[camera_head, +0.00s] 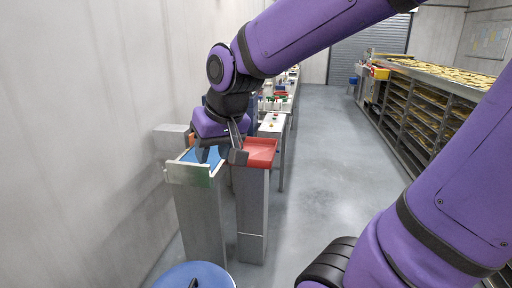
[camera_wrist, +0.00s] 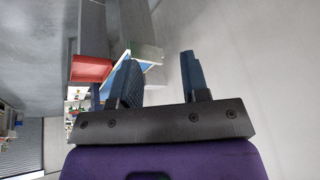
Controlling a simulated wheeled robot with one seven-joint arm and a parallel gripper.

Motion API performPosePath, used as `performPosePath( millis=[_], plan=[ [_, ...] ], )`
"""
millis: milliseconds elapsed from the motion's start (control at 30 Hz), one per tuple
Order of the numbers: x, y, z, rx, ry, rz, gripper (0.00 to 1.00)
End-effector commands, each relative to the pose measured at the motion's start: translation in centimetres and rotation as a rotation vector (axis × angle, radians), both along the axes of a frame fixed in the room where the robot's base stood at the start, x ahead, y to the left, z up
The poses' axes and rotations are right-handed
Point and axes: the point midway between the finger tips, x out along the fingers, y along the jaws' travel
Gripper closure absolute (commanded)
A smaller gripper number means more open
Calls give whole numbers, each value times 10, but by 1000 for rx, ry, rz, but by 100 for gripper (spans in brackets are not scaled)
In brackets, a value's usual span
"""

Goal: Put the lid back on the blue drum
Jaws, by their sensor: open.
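A round blue thing with a dark handle-like part (camera_head: 195,276) shows at the bottom edge of the head view, cut off by the frame. I cannot tell whether it is the lid alone or the lid lying on the drum. A small blue container (camera_head: 353,81) stands far back by the shutter; I cannot tell whether it is a drum. My gripper (camera_head: 224,154) is open and empty, over the blue tray on the left pedestal. In the wrist view its two fingers (camera_wrist: 161,72) are apart with nothing held between them. No lid is seen in the wrist view.
The blue tray (camera_head: 188,173) with a pale rim and the red tray (camera_head: 262,150) stand on grey pedestals; the red one also shows in the wrist view (camera_wrist: 90,69). A wall is close on the left. A rack (camera_head: 430,105) stands right. The middle floor is clear.

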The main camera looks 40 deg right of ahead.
Motion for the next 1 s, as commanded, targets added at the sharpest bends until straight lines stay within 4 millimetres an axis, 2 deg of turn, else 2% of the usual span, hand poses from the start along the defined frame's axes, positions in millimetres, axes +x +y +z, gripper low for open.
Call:
performPosePath(
  millis=[33,200,400,567,1000],
  plan=[
    [-15,-3,9,-14,-16,16,58],
    [-61,-11,27,-63,-41,72,58],
    [-97,-16,35,-104,-56,113,58],
    [-107,-18,36,-116,-58,124,58],
    [-107,-18,36,-116,-58,124,58]
  ],
)
